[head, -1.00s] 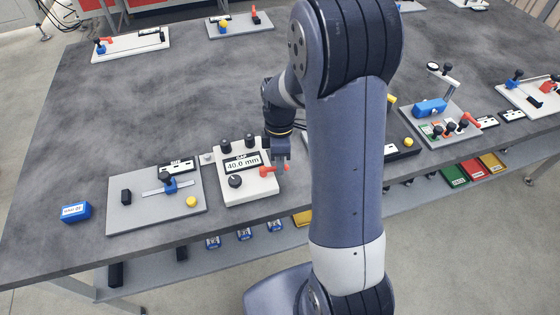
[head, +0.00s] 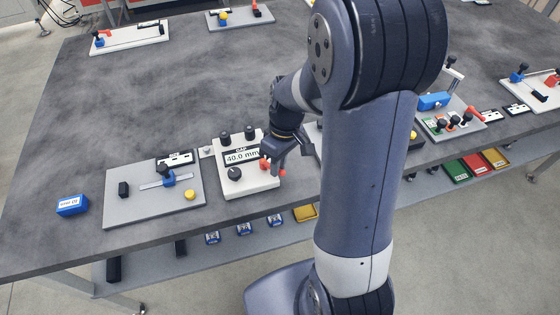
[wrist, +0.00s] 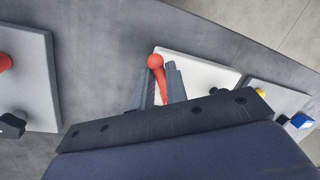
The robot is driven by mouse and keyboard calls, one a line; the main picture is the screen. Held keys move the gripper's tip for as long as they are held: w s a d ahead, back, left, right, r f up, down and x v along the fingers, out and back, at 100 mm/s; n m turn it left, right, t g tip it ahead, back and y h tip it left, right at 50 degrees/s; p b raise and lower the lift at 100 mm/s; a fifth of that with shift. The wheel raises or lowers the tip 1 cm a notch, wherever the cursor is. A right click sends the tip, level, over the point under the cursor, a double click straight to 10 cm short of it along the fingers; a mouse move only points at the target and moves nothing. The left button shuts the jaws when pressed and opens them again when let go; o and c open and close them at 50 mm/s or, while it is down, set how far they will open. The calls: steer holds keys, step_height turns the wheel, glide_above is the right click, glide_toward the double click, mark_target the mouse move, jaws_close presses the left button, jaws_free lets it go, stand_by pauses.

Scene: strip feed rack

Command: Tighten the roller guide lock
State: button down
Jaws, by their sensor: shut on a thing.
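A white unit (head: 254,186) marked GAP stands near the table's front edge. Its display (head: 241,157) reads 40.0 mm, and a black round knob (head: 234,174) and two black posts are on it. A red lever (head: 265,164) sits at the unit's right side, partly hidden by my gripper (head: 281,160). In the wrist view the red lever (wrist: 155,62), with a ball end, stands between the two fingers of my gripper (wrist: 160,87). My gripper is shut on the lever. The white unit (wrist: 205,72) shows behind the fingers.
A grey plate (head: 115,205) with a blue clamp (head: 168,180) and a yellow knob (head: 190,195) lies left of the unit. A blue block (head: 72,205) lies farther left. My arm hides part of the table to the right. The middle back of the table is clear.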

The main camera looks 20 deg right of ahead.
steer(key=m, duration=0.1)
steer(key=a+m, duration=0.1)
steer(key=m, duration=0.1)
steer(key=s+m, duration=0.1)
steer(key=shift+a+t+b, duration=0.3)
steer(key=shift+t+b, duration=0.05)
steer(key=shift+t, duration=0.05)
steer(key=shift+a+m, duration=0.3)
steer(key=shift+m, duration=0.5)
steer(key=shift+a+m, duration=0.25)
steer(key=shift+m, duration=0.55)
steer(key=c, duration=1.4)
jaws_free()
steer(key=shift+r, duration=0.1)
step_height(320, 180, up, 10)
steer(key=d, duration=0.2)
steer(key=shift+r, duration=0.25)
